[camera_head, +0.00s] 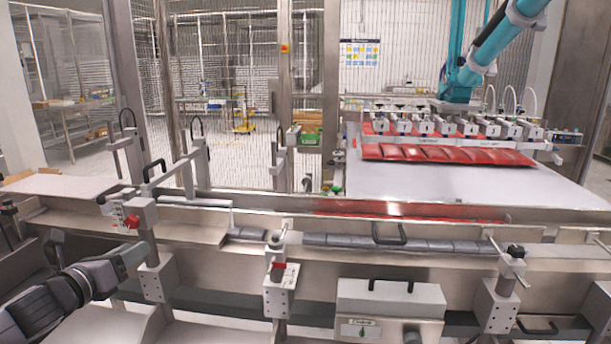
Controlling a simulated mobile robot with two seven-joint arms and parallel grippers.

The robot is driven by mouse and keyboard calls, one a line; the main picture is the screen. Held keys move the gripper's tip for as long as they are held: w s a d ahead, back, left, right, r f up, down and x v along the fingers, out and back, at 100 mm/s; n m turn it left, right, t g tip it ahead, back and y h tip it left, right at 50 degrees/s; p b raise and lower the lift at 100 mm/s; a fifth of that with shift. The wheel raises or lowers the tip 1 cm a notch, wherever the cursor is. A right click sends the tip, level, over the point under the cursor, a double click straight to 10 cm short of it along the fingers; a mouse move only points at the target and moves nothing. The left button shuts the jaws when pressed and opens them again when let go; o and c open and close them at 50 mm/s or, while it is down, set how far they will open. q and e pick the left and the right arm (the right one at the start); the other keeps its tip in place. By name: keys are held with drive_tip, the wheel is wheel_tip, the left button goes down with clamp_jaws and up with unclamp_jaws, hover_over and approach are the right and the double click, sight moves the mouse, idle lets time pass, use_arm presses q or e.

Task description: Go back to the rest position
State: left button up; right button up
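My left gripper (128,262) is at the lower left, at the end of my dark grey arm. It is in front of the machine's front rail, close to a grey clamp post (155,278) with a red knob. Its fingers are too small and too merged with the metal behind to tell open from shut. I see nothing clearly held in it. My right gripper is not in view.
A teal robot arm (490,50) carries a vacuum head (450,125) over red pouches (445,153) above a white belt (470,185). Grey packs (350,241) lie in the front channel. Clamp posts (280,285), a grey box (390,297) and handles line the front. Wire fencing stands behind.

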use_arm(q)
drive_tip(key=s+d+f+n+g+h, duration=0.1)
drive_tip(key=s+d+f+n, duration=0.4)
drive_tip(key=d+f+n, duration=0.3)
drive_tip(key=s+d+f+n+g+h, duration=0.1)
drive_tip(key=s+d+f+n+g, duration=0.1)
drive_tip(key=s+d+f+n, duration=0.6)
drive_tip(key=s+f+n+g+y, duration=0.1)
drive_tip(key=s+f+n, duration=0.6)
drive_tip(key=s+n, duration=0.1)
drive_tip(key=s+d+f+n+g+y, duration=0.1)
drive_tip(key=s+f+n+g+y, duration=0.1)
drive_tip(key=s+f+n, duration=0.4)
drive_tip(key=s+n, duration=0.2)
drive_tip(key=s, duration=0.2)
drive_tip(key=shift+d+f+n, duration=0.3)
drive_tip(key=shift+f+n, duration=0.05)
drive_tip(key=shift+n, duration=0.05)
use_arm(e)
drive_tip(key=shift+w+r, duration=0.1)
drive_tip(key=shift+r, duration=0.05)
